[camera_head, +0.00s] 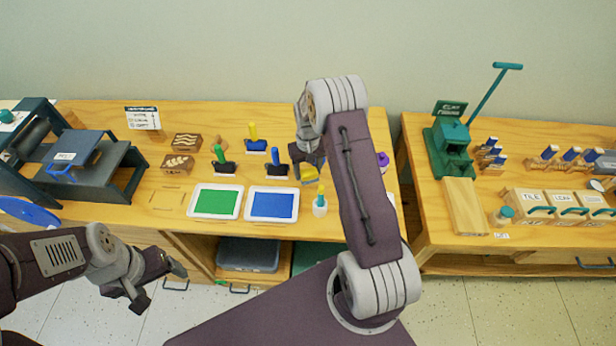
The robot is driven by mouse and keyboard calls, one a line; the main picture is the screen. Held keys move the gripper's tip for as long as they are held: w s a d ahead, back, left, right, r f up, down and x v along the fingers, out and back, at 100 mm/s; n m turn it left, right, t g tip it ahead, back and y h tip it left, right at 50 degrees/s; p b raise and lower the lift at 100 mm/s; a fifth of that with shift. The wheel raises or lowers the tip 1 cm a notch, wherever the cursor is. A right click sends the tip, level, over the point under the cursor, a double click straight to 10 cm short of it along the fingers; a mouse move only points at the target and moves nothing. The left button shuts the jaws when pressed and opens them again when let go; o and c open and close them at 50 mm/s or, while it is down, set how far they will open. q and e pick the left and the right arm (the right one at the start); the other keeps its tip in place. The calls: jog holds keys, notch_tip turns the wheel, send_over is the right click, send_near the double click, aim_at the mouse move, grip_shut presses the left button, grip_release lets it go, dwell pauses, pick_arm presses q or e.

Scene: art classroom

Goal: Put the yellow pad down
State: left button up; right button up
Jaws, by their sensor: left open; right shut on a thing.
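The yellow pad (311,174) is a small yellow block under my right gripper (307,160). The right gripper is shut on it, to the right of the blue tray and above or at the table top; I cannot tell whether the pad touches the wood. Part of the pad is hidden by the gripper. My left gripper (158,283) is open and empty, in front of the table's front edge at the lower left. The wooden table (160,210) lies under the pad.
A white tray with a green pad (215,202) and one with a blue pad (272,205) lie side by side. A small bottle (320,206) stands close in front of the yellow pad.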

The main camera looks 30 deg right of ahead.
aim_at(308, 178)
notch_tip(308, 178, down, 4)
jog(key=shift+s+r+p, duration=0.1)
jog(key=shift+p, duration=0.2)
jog(key=shift+f, duration=0.2)
jog(key=o, duration=1.1)
jog(key=shift+f, duration=0.1)
notch_tip(308, 178, up, 12)
jog(key=shift+r+b, duration=0.25)
jog(key=shift+b, duration=0.25)
jog(key=shift+n+t, duration=0.6)
jog(key=shift+n, duration=0.2)
jog(key=s+a+r, duration=0.1)
jog(key=s+a, duration=0.2)
jog(key=s, duration=0.3)
jog(key=s+a+r, duration=0.1)
jog(key=s+a, duration=0.3)
jog(key=s, duration=0.3)
jog(key=s+a+r, duration=0.1)
jog(key=s+a, duration=0.3)
jog(key=s, duration=0.2)
jog(key=shift+s+r, duration=0.15)
jog(key=shift+r, duration=0.05)
